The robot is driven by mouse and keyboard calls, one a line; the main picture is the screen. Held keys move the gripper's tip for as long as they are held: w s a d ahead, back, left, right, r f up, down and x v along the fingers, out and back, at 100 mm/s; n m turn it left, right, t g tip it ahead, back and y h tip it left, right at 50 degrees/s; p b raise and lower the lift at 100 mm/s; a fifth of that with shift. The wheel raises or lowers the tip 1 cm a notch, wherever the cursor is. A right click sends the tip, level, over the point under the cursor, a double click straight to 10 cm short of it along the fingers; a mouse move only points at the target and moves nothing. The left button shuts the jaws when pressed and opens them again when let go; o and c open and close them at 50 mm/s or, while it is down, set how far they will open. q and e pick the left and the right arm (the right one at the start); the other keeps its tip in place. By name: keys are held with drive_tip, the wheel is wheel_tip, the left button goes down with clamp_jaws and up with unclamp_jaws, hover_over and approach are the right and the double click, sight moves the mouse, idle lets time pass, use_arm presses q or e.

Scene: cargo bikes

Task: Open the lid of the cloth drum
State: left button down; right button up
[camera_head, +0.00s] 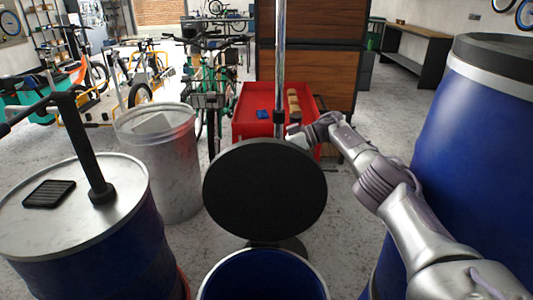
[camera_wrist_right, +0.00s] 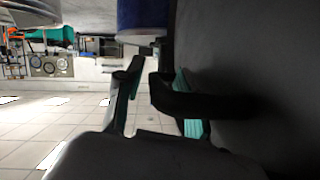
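The drum's round black lid (camera_head: 265,188) stands tilted up nearly on edge in the head view, above and behind the mouth of a blue drum (camera_head: 262,280). The blue inside of the drum shows. My right gripper (camera_head: 300,131) is at the lid's upper right edge, partly hidden. In the right wrist view, the fingers of my right gripper (camera_wrist_right: 152,95) are apart. A dark handle-like piece (camera_wrist_right: 175,97) lies between them, nearer the right finger, with a gap to the left finger. The lid's dark face (camera_wrist_right: 260,60) fills the right side. My left gripper is not in view.
A metal-topped blue drum with a black upright pipe (camera_head: 85,150) stands at left. A translucent bin (camera_head: 165,165) stands behind it. A large blue drum (camera_head: 470,150) stands close on the right. A red drawer (camera_head: 255,125) and a chrome pole (camera_head: 280,60) are behind the lid.

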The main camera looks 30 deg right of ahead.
drive_tip(key=shift+r, duration=0.25)
wheel_tip(320, 180, up, 10)
drive_tip(key=shift+f, duration=0.2)
drive_tip(key=shift+s+f, duration=0.1)
drive_tip(key=shift+f, duration=0.05)
idle(0.5)
